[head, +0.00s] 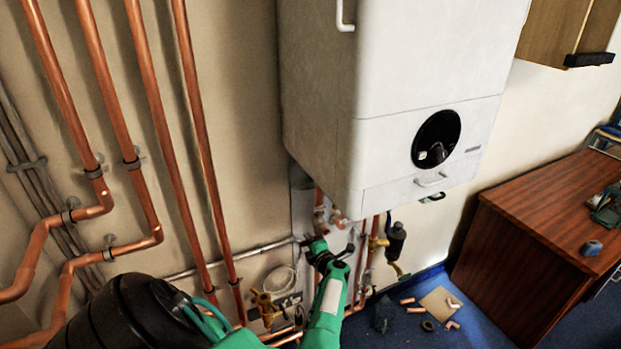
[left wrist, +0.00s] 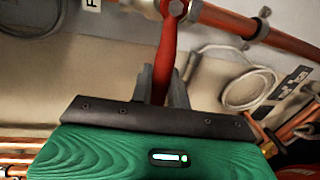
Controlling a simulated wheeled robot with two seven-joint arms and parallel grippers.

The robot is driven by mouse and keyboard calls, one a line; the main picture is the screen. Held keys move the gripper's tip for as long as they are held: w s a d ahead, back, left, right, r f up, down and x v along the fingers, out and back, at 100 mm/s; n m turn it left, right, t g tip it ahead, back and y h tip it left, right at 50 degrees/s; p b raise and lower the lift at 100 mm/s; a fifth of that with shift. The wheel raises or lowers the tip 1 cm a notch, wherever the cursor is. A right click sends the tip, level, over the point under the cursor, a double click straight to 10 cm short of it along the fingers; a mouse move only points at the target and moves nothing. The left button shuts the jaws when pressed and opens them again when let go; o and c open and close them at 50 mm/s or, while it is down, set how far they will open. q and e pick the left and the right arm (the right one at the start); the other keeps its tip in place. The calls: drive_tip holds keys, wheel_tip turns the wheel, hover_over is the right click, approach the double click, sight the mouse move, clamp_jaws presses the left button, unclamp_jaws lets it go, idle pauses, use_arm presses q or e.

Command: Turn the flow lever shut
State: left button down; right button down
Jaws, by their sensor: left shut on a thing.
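The flow lever (left wrist: 167,48) is a red handle on a copper pipe (left wrist: 222,22) in the left wrist view. It stands nearly upright in that picture, its upper end at the pipe. My left gripper (left wrist: 161,84) has its two grey fingers closed on the lever, one on each side. In the head view my left gripper (head: 330,258) is among the pipes just below the white boiler (head: 400,110). The lever cannot be made out there, hidden by the gripper and boiler. My right gripper is not in view.
Copper pipes (head: 150,85) run down the wall at left. Brass valves (head: 265,308) and a dark cylinder fitting (head: 396,240) flank my gripper closely. A wooden desk (head: 535,240) stands at right. Pipe offcuts (head: 452,325) lie on the blue floor (head: 400,333).

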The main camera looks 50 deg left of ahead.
use_arm(q)
drive_tip(key=shift+w+r+m+p, duration=0.1)
drive_tip(key=shift+r+m+p, duration=0.25)
drive_tip(key=shift+r+m, duration=0.1)
drive_tip(key=shift+a+r, duration=0.15)
drive_tip(key=c, duration=1.4)
unclamp_jaws()
drive_tip(key=shift+d+f, duration=0.2)
